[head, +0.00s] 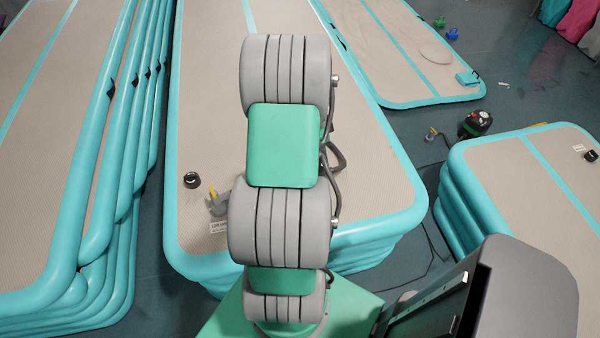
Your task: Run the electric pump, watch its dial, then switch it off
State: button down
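A small dark machine (476,124) with red and green parts stands on the floor at the right, between two tracks. It looks like the electric pump, but it is too small to read a dial or a switch on it. A grey and yellow fitting (432,134) lies on the floor just left of it. My arm, grey with green covers, rises through the middle of the view.
Large beige and teal inflatable tracks lie at the left (35,225), middle (385,200) and right (480,185). A black round cap (192,180) and a grey-yellow fitting (218,203) are on the middle track. A dark cable (428,240) runs along the floor between the middle and right tracks.

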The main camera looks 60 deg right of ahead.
jog(key=shift+r+p, duration=1.5)
jog(key=shift+r, duration=0.85)
jog(key=shift+w, duration=0.1)
